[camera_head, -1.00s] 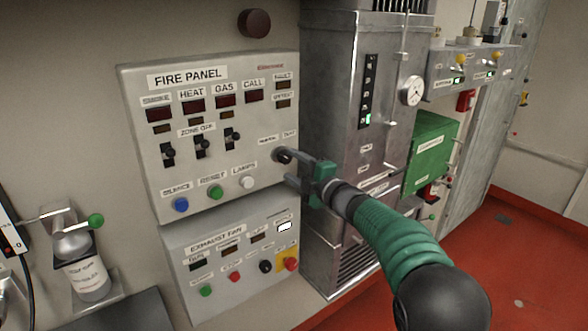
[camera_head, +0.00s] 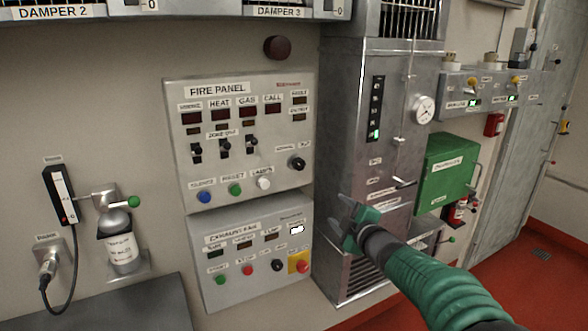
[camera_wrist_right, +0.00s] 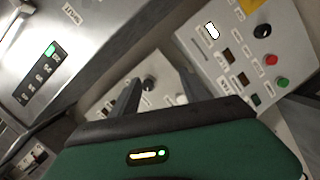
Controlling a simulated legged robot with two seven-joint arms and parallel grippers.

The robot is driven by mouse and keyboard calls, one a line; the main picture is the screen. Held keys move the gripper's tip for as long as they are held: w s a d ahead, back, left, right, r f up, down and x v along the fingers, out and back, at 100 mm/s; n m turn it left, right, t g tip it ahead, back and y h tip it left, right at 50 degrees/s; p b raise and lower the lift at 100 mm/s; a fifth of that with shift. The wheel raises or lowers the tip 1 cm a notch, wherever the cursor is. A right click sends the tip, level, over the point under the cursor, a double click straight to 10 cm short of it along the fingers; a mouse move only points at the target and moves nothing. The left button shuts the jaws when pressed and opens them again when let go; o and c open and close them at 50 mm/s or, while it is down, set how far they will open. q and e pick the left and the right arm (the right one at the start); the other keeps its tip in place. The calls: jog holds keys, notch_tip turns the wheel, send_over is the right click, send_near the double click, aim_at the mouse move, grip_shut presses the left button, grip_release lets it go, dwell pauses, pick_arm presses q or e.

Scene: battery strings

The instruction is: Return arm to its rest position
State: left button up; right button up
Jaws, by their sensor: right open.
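My right arm comes in from the lower right of the head view in green and black. Its gripper (camera_head: 346,222) is open and empty, in front of the lower part of the grey metal cabinet (camera_head: 345,130). It is apart from the fire panel (camera_head: 240,98), which is on the wall to the left. The panel's black rotary knob (camera_head: 297,163) is in full view. In the right wrist view the gripper's two dark fingers (camera_wrist_right: 158,90) stand apart with nothing between them. My left gripper is in no view.
The exhaust fan panel (camera_head: 228,267) is left of the gripper, below the fire panel. A green box (camera_head: 446,165) and a fire extinguisher (camera_head: 458,212) are right of the cabinet. A bottle in a wall holder (camera_head: 122,250) is at left. The red floor (camera_head: 505,275) looks clear at right.

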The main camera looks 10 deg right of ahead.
jog(key=s+d+f+m+g+h, duration=0.35)
jog(key=s+f+m, duration=0.35)
jog(key=s+f, duration=0.4)
jog(key=s+a+f+m+g, duration=0.1)
jog(key=s+f+m+g, duration=0.1)
jog(key=s+f, duration=0.3)
jog(key=s+a+f+m+g, duration=0.1)
jog(key=s+f+m+g, duration=0.2)
jog(key=s, duration=1.1)
jog(key=s+a+f+m+g, duration=0.2)
jog(key=s+f+g, duration=0.3)
jog(key=s+f, duration=0.2)
jog(key=shift+s+f+m, duration=0.25)
jog(key=shift+s+m, duration=0.15)
jog(key=shift+s, duration=1)
jog(key=shift+a+y, duration=0.1)
jog(key=shift+y, duration=0.15)
